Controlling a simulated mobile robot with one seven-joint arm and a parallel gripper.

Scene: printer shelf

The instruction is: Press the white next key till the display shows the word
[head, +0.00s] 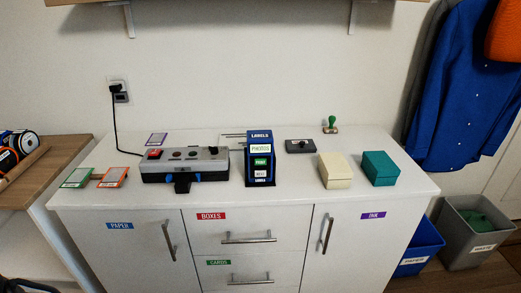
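A blue label device (260,160) stands upright near the middle of the white cabinet top, with "LABELS" along its top. Its pale display (261,149) reads "PHOTOS". Below the display is a green key (261,162) that seems to read "PRINT". Under that is the white next key (260,173), its small lettering hard to read. Nothing covers the device's front. I cannot make out my gripper in this view.
Left of the device is a grey unit (213,155) with knobs and a red switch. Right are a dark box (300,146), a cream box (335,171) and a teal box (380,168). Bare top lies before the device. Drawer handles (249,238) stick out below.

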